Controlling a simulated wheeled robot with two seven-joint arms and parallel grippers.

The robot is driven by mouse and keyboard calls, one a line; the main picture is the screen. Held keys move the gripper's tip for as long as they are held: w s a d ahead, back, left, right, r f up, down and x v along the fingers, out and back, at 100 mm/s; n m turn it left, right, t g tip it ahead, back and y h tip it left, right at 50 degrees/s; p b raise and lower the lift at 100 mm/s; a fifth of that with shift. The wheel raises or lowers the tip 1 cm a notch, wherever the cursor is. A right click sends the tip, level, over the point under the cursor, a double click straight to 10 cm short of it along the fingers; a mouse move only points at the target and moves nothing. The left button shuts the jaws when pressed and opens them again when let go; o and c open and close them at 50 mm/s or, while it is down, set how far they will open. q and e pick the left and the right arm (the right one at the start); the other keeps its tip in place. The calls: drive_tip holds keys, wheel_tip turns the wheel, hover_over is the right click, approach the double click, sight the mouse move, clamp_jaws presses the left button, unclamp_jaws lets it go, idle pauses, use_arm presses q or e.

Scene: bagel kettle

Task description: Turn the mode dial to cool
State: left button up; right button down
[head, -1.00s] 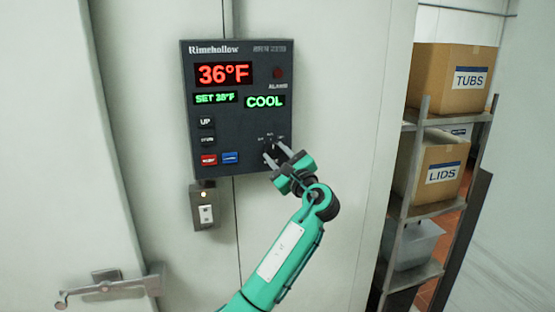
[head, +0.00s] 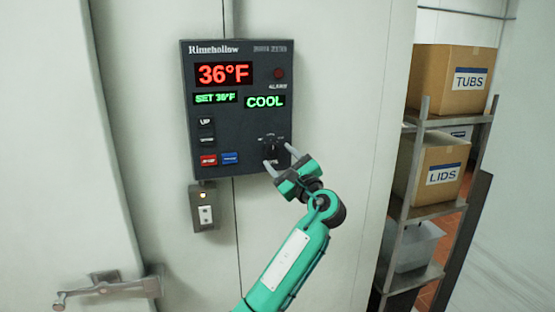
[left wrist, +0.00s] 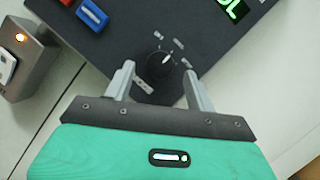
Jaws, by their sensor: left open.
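The dark control panel (head: 237,105) is on the pale wall and its display reads COOL (head: 265,102). The black mode dial (head: 271,147) is at the panel's lower right. In the left wrist view the dial (left wrist: 159,65) has a light pointer mark, with small labels around its right side. My left gripper (head: 278,158) is open just below and in front of the dial. In the left wrist view its two fingers (left wrist: 162,83) stand either side below the dial, apart from it and empty. My right gripper is not in view.
Red and blue buttons (head: 229,158) sit on the panel left of the dial. A small switch box (head: 204,207) is below the panel. A door handle (head: 108,287) is at lower left. A metal shelf (head: 415,205) with boxes stands at right.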

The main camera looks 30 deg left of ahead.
use_arm(q)
drive_tip(key=b+v, duration=0.3)
drive_tip(key=v, duration=0.9)
drive_tip(key=shift+b, duration=0.4)
drive_tip(key=shift+w, duration=0.1)
